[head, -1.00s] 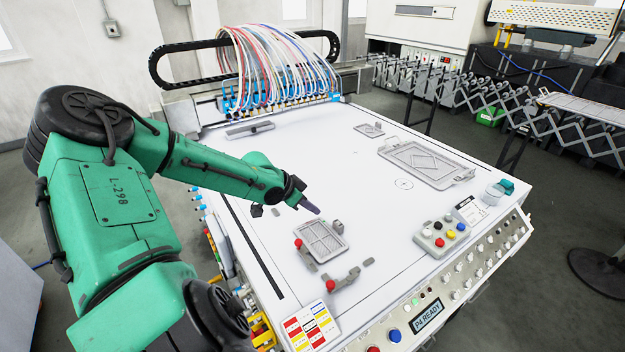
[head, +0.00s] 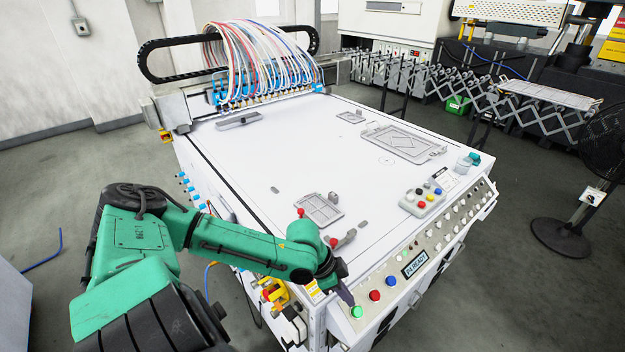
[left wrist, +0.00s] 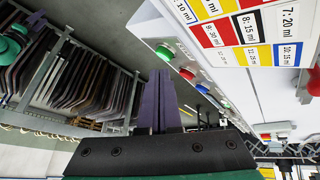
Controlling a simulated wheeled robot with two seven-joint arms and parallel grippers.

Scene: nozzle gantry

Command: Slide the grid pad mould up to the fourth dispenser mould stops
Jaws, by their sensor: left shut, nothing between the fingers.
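The grid pad mould (head: 321,210) is a grey rectangular tray with a gridded face, lying flat on the white table towards its near left side. Beside it are grey stops with red knobs: one knob (head: 301,212) at the mould's left edge, another grey stop (head: 346,239) nearer the front. The gantry's row of blue dispensers (head: 265,96) is at the table's far end, well apart from the mould. My left gripper (head: 346,297) is shut and empty at the front panel, close by the green button (head: 356,312). Its purple fingers (left wrist: 165,100) show below that button in the left wrist view. My right gripper is out of view.
A larger grey frame (head: 403,141) and a small mould (head: 351,117) lie at the right back. A button box (head: 422,201) stands near the right front edge. The front panel has a display (head: 415,264) and several buttons. The table's middle is clear.

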